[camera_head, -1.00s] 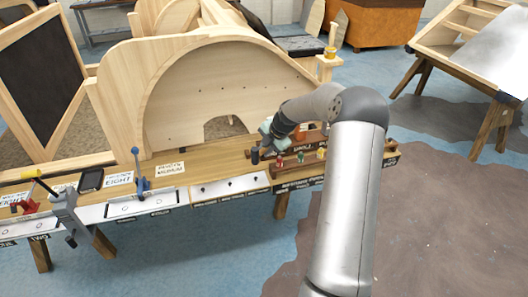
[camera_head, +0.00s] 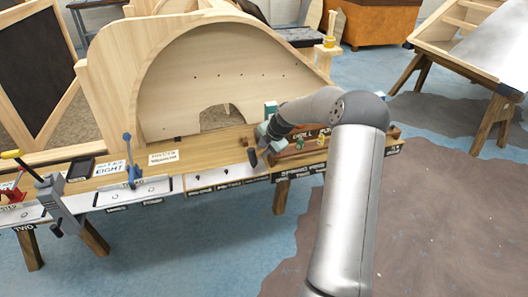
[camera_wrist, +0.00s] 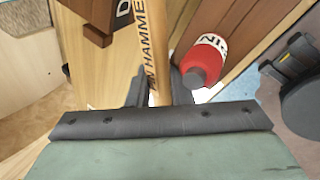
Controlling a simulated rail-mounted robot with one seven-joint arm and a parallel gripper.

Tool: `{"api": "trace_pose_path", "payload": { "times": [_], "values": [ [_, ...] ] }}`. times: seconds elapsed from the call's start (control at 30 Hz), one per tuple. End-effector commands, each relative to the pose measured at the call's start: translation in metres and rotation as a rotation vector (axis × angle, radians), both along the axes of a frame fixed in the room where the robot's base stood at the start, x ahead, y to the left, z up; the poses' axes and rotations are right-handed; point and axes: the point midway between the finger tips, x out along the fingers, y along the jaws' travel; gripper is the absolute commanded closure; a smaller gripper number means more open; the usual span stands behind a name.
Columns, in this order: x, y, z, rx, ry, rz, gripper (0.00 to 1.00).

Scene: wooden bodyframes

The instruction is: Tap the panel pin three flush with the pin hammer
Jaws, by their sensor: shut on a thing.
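The pin hammer's wooden handle (camera_wrist: 155,45), lettered along its side, runs between the dark fingers of my gripper (camera_wrist: 159,92) in the wrist view. My gripper is shut on it. The hammer's head is not clear in the wrist view. In the head view my gripper (camera_head: 263,139) is low over the right part of the bench, with a dark cylindrical piece (camera_head: 252,158) just below it; I cannot tell if this is the hammer head. Small dark pins (camera_head: 222,172) stand on a pale strip left of it. I cannot tell which is panel pin three.
A red bottle-like object (camera_wrist: 203,62) is close right of the handle in the wrist view. A wooden rack (camera_head: 300,145) with coloured items is beside my gripper. The arched wooden panel (camera_head: 180,105) rises behind. Blue (camera_head: 131,170) and grey (camera_head: 60,203) clamps stand left.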

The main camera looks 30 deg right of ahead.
Motion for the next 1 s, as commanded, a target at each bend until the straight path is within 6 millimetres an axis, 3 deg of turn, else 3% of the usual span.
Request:
{"api": "trace_pose_path", "payload": {
  "times": [0.03,0.37,0.47,0.77,1.0],
  "values": [
    [-0.009,0.0,-0.016,0.011,0.033,0.0,1.0],
    [-0.012,-0.002,-0.017,0.013,0.043,-0.001,1.0],
    [-0.012,-0.002,-0.011,0.012,0.042,-0.002,1.0],
    [-0.01,-0.003,0.033,0.009,0.034,-0.004,1.0],
    [-0.008,-0.001,0.038,0.009,0.029,-0.002,1.0]
  ]
}}
